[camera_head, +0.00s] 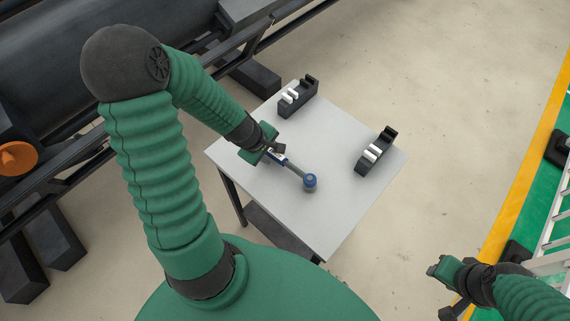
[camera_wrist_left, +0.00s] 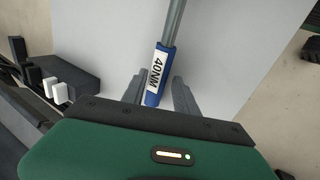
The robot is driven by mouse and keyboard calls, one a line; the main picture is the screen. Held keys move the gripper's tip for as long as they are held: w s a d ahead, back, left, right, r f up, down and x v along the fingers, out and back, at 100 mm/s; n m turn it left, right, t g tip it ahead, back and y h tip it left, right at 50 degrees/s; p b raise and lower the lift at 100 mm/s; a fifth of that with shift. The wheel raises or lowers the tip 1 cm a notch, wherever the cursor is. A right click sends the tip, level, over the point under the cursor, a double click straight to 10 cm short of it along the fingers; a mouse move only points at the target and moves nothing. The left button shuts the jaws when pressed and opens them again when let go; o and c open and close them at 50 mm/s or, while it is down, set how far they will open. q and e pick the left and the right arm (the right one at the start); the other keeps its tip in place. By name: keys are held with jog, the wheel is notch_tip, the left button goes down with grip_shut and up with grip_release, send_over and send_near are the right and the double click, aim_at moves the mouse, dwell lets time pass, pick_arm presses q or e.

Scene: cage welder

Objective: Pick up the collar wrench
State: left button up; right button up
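The collar wrench lies on the white table (camera_head: 335,225), with a grey shaft (camera_head: 296,169) and a round blue head (camera_head: 309,181) toward the table's middle. Its blue handle with a white "40NM" label shows in the left wrist view (camera_wrist_left: 159,75). My left gripper (camera_head: 277,155) is at the handle end of the wrench. In the left wrist view its two grey fingers (camera_wrist_left: 158,84) stand apart on either side of the handle, with gaps visible. My right gripper (camera_head: 436,269) is off the table at the lower right, far from the wrench; its fingers are too unclear to judge.
Two black holders with white parts stand on the table, one at the back (camera_head: 297,98) and one at the right (camera_head: 376,152). Dark metal machinery (camera_head: 90,60) runs behind and left of the table. A white ladder (camera_head: 556,230) is at the far right. The table's front is clear.

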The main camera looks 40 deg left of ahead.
pick_arm(q)
jog(key=shift+w+d+f, duration=0.3)
jog(key=shift+f, duration=0.2)
jog(key=shift+d+r, duration=0.1)
jog(key=shift+d, duration=0.35)
jog(key=shift+c, duration=0.5)
jog(key=shift+a, duration=0.15)
jog(key=c, duration=0.5)
jog(key=shift+a, duration=0.25)
grip_shut()
pick_arm(e)
jog(key=shift+w+d+f, duration=0.1)
jog(key=shift+d+f, duration=0.2)
jog(key=shift+d, duration=0.2)
pick_arm(q)
jog(key=shift+d, duration=0.1)
pick_arm(e)
jog(key=shift+d, duration=0.1)
